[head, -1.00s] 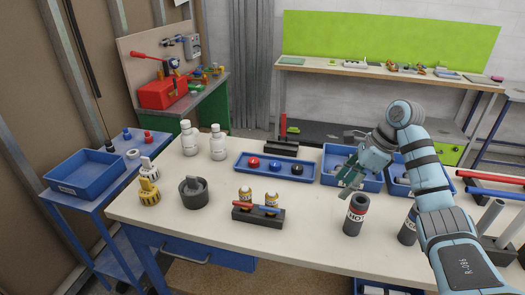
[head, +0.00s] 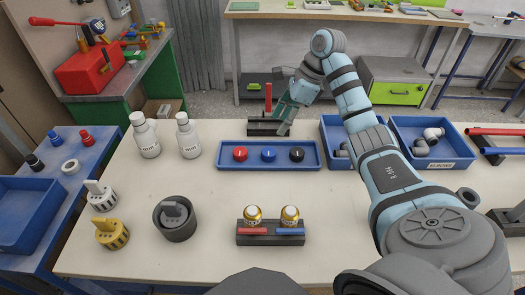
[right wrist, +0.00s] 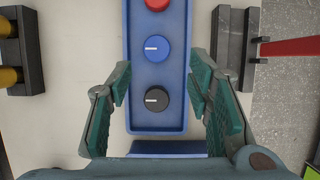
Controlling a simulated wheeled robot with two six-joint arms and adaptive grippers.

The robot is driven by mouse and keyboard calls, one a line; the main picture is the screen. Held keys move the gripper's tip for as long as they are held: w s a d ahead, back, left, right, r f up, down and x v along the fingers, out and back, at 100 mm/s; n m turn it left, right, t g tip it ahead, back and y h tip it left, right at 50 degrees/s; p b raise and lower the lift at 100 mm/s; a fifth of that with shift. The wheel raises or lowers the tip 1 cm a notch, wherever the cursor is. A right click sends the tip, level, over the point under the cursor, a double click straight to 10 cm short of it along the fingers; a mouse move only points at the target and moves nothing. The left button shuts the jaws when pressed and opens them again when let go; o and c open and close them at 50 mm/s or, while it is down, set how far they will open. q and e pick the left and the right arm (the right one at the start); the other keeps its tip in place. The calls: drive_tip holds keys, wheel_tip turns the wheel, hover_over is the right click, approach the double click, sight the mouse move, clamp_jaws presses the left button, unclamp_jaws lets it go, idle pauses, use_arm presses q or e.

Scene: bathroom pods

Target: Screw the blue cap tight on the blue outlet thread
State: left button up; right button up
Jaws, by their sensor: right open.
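The blue cap (head: 268,154) sits in a blue tray (head: 228,165), between a red cap (head: 240,153) and a black cap (head: 297,154). The right wrist view also shows the blue cap (right wrist: 157,48), with a white mark on top. My right gripper (head: 284,128) is open and empty by the tray's back edge in the head view. In the right wrist view its fingers (right wrist: 158,82) stand either side of the tray, nearer the black cap. Two brass-coloured outlets stand on a dark block (head: 270,226); the right one (head: 290,216) has a blue bar before it. Their threads cannot be made out. My left gripper is not in view.
A dark block with a red upright bar (head: 268,98) stands behind the tray. White bottles (head: 146,136) stand to the left, a grey cup (head: 175,220) in front of them. Blue bins (head: 440,163) with grey fittings are at the right. The bench between tray and outlets is clear.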

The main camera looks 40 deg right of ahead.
drive_tip(key=b, duration=0.3)
hover_over(269, 151)
drive_tip(key=s+d, duration=0.2)
drive_tip(key=f, duration=0.5)
drive_tip(key=shift+w+f, duration=0.1)
drive_tip(key=shift+w, duration=0.15)
drive_tip(key=b+x, duration=0.2)
drive_tip(key=x, duration=0.4)
drive_tip(key=shift+s, duration=0.1)
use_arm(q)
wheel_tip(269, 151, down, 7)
use_arm(e)
drive_tip(key=c, duration=0.8)
